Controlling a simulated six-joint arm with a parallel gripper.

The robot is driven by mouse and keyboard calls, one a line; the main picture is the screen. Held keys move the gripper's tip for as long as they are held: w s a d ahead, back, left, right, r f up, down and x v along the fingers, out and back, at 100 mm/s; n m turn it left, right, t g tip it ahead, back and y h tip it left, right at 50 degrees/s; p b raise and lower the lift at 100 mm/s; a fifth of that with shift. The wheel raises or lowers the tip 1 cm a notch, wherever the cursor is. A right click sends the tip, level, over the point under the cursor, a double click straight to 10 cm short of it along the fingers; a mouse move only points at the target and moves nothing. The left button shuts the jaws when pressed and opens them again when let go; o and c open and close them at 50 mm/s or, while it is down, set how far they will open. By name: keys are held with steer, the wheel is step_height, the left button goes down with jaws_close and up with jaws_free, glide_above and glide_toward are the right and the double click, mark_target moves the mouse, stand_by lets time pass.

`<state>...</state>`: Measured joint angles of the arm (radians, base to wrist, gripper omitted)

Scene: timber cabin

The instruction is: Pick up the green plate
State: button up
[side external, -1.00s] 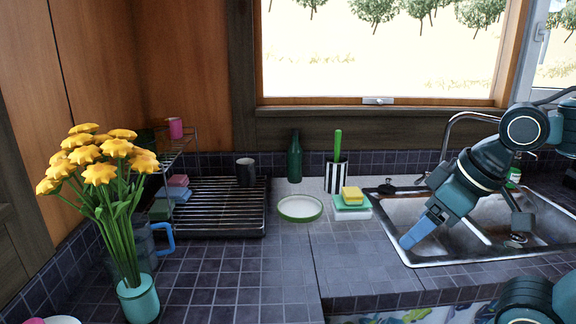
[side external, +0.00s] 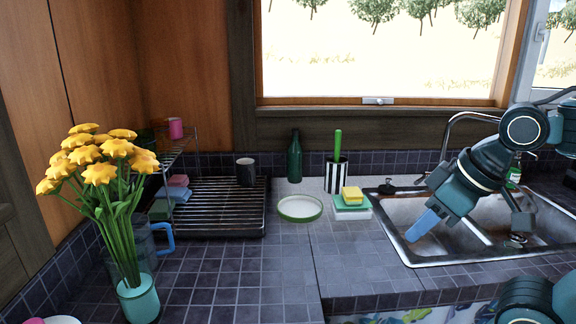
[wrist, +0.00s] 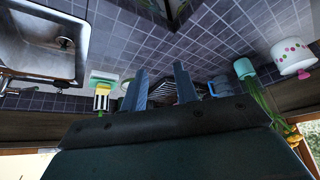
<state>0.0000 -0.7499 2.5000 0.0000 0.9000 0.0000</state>
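The green plate (side external: 299,208), pale inside with a green rim, lies flat on the tiled counter between the dish rack and the sponges. In the wrist view its pale edge (wrist: 127,92) shows only partly, next to a finger that hides the rest. My gripper (side external: 421,227) is above the left part of the sink, to the right of the plate and apart from it, with its blue fingers pointing down and left. In the wrist view my gripper (wrist: 160,82) has its two fingers apart, with nothing held between them.
Stacked sponges (side external: 352,200) sit right beside the plate. A striped holder (side external: 336,176) and a green bottle (side external: 294,158) stand behind it. A wire dish rack (side external: 215,208) is left, the sink (side external: 395,215) right. The counter in front of the plate is clear.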

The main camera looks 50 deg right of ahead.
steer(key=w+d+r+m+g, duration=0.1)
steer(key=w+d+r+m, duration=0.15)
steer(key=w, duration=0.45)
steer(key=w+d+r+m+g, duration=0.1)
steer(key=w+d+m, duration=0.15)
steer(key=w, duration=0.45)
steer(key=w+d+r+m, duration=0.1)
steer(key=w+d+m, duration=0.15)
steer(key=w, duration=0.45)
steer(key=w+d+f+m+g, duration=0.2)
steer(key=w+d+f+m, duration=0.4)
steer(key=w+d+f, duration=0.5)
steer(key=w+d, duration=0.2)
steer(key=d, duration=0.2)
steer(key=shift+w+d+f, duration=0.2)
steer(key=shift+w+f, duration=0.05)
steer(key=shift+w, duration=0.05)
steer(key=shift+f, duration=0.1)
steer(key=shift+w+a+f, duration=0.1)
steer(key=shift+w+f, duration=0.1)
steer(key=shift+f, duration=1.9)
steer(key=shift+w+a+f, duration=0.1)
steer(key=shift+w+f, duration=0.1)
steer(key=shift+f, duration=1.9)
